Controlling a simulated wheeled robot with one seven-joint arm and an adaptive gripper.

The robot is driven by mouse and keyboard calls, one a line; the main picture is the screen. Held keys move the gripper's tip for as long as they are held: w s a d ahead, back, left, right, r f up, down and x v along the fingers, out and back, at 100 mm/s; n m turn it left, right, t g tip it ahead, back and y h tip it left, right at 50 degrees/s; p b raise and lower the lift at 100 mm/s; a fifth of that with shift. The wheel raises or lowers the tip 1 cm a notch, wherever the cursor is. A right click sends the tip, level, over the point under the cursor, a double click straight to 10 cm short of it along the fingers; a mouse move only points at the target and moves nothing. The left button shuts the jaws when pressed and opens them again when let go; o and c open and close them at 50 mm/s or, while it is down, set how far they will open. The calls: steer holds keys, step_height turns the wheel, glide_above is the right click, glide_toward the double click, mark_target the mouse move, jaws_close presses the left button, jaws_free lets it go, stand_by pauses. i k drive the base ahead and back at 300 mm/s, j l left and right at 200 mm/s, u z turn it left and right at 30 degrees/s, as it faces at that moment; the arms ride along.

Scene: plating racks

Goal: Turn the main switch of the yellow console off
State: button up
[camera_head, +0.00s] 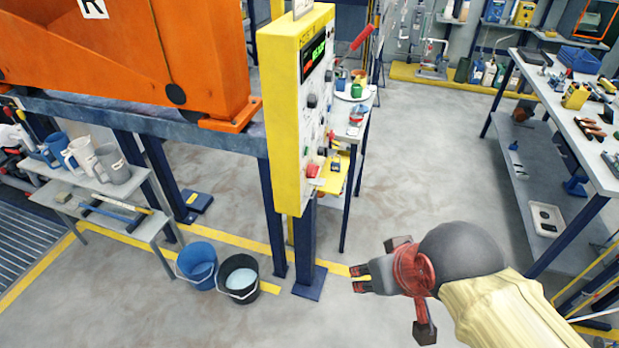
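The yellow console (282,120) stands upright near the middle, its control face turned to the right and seen at a steep angle. The face carries a lit green display (318,52), a black knob (312,101) and a red control (313,170) low down. A red handle (361,38) sticks up to the right near the top. I cannot tell which control is the main switch or read its position. My gripper (359,278) is at the lower right, pointing left, its two fingers apart and empty. It is below and right of the console, not touching it.
An orange machine (190,60) on a blue frame fills the upper left. A blue bucket (197,265) and a black bucket (239,278) stand left of the console's post. A cluttered workbench (560,110) is at right. The floor between is clear.

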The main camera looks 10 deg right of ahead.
mark_target(312, 170)
steer(key=i+l+z, duration=0.1)
steer(key=i+l, duration=0.3)
steer(key=l, duration=0.2)
steer(key=i+l+z, duration=0.1)
steer(key=i+l, duration=0.35)
steer(key=l, duration=0.15)
